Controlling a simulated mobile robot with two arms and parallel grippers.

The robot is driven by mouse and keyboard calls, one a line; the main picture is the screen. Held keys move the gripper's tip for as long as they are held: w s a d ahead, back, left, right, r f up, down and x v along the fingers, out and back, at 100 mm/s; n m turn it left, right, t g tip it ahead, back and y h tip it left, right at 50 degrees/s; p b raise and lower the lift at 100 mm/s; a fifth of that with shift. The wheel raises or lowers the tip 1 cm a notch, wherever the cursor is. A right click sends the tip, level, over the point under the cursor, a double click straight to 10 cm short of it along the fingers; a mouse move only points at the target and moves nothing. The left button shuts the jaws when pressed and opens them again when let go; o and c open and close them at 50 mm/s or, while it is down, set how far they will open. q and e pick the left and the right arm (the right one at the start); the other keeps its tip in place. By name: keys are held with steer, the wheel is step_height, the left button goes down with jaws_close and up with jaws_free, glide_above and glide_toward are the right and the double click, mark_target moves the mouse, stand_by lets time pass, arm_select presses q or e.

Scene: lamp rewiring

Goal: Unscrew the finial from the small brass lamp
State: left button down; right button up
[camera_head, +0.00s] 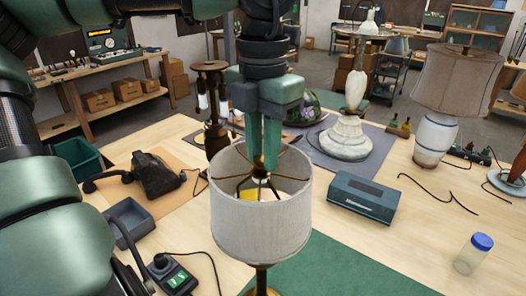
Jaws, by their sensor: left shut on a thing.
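The small brass lamp (262,277) stands upright at the front centre, its pale drum shade (262,222) open at the top. Dark spider arms cross the shade's opening and meet at the middle. My left gripper (271,158) points straight down over the opening. Its green fingers are shut on the finial (259,162) at the hub, and they hide most of it. I cannot tell whether the finial is still seated on its thread. My right gripper is not in view.
A blue-grey box (362,198) lies right of the shade, and a blue-capped jar (473,254) stands at the front right. A white lamp (347,137) and a large shaded lamp (437,138) stand behind. A green mat (345,270) has clear space at the front.

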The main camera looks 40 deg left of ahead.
arm_select(q)
steer(key=n, duration=0.1)
steer(key=n+b, duration=0.1)
steer(key=n, duration=0.1)
steer(key=n+b, duration=0.1)
steer(key=shift+a+f, duration=0.1)
steer(key=shift+f, duration=0.15)
steer(key=shift+r+n, duration=0.15)
steer(key=shift+n, duration=0.85)
steer(key=shift+s+r+n, duration=0.1)
steer(key=shift+r+n, duration=0.05)
steer(key=shift+n, duration=0.25)
